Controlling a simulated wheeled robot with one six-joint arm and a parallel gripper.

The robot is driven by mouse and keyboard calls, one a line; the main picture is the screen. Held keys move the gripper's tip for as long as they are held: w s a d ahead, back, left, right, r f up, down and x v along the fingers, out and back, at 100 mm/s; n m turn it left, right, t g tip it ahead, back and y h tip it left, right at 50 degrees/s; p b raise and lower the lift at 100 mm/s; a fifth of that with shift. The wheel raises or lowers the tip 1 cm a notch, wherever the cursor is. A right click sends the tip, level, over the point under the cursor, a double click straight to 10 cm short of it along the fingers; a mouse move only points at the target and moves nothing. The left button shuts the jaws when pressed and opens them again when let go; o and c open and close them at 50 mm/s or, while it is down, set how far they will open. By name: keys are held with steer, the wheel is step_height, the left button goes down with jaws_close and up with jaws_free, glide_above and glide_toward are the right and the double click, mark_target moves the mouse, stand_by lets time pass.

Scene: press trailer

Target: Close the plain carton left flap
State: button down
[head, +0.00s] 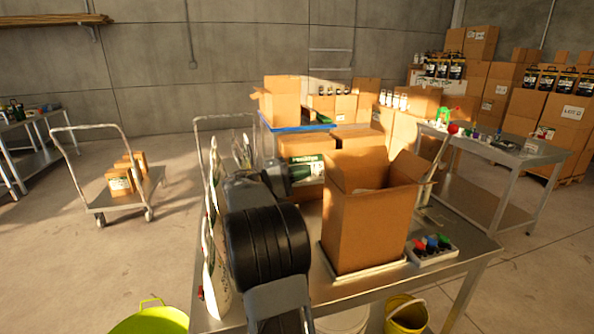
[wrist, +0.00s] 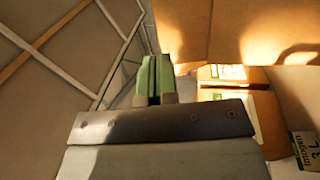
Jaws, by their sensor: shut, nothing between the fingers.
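The plain carton (head: 365,232) stands upright on a flat plate on the metal table, its top open. Its right flap (head: 409,167) sticks up and outward, and another panel (head: 357,164) rises at the back. The left flap is hard to tell apart from the carton's left edge in the head view.
White bags (head: 213,240) stand left of my arm. A yellow bucket (head: 406,314) is below the table edge. Space above the carton is clear.

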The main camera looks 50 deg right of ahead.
mark_target(333, 163)
steer(key=shift+p+x, duration=0.7)
steer(key=shift+x, duration=2.5)
